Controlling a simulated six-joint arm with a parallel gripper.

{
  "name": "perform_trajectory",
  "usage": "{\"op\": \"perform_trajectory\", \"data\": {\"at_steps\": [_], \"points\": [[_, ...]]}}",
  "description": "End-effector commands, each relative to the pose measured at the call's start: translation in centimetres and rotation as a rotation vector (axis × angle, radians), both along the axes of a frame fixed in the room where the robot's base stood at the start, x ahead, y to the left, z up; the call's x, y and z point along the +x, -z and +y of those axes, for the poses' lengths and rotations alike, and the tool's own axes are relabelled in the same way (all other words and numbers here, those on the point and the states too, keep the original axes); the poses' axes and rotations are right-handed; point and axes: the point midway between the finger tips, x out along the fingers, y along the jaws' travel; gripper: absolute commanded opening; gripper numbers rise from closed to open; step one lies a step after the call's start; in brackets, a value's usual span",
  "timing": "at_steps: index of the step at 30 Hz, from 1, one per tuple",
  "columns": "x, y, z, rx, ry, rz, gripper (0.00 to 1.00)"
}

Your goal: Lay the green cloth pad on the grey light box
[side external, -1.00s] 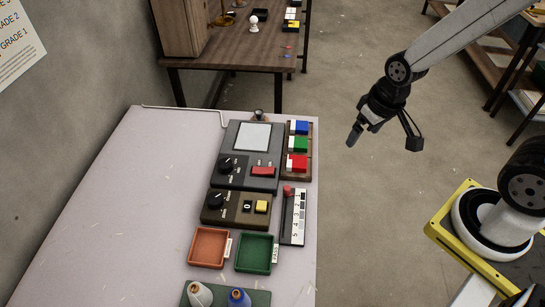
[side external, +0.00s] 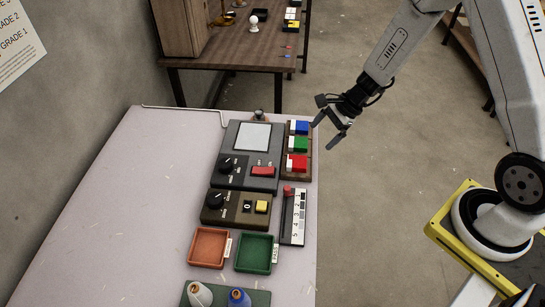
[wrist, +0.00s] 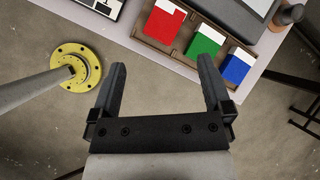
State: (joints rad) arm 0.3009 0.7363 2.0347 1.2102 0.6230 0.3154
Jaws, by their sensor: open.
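The green cloth pad (side external: 299,144) lies in the wooden rack, between the blue pad (side external: 300,127) and the red pad (side external: 297,163). It also shows in the wrist view (wrist: 205,41), with a white band along one edge. The grey light box (side external: 246,160) stands just left of the rack, its pale square panel (side external: 253,136) bare. My gripper (side external: 324,134) is open and empty, in the air beside the rack's right side. In the wrist view its two fingers (wrist: 160,75) are spread, pointing toward the rack, with nothing between them.
The wooden rack (wrist: 180,48) sits at the table's right edge. A brown control box (side external: 230,207), an orange tray (side external: 208,248), a green tray (side external: 255,252) and a numbered strip (side external: 293,217) stand nearer. The table's left half (side external: 130,210) is clear.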

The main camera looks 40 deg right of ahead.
Motion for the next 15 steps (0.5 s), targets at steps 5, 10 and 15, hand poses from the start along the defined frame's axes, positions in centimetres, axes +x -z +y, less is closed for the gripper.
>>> {"op": "perform_trajectory", "data": {"at_steps": [5,10,15], "points": [[2.7,2.9,-2.1,0.148,0.288,0.041,1.00],[4.3,4.7,-3.8,0.246,0.478,0.056,1.00],[5.0,5.5,-4.6,0.285,0.557,0.059,1.00]]}}
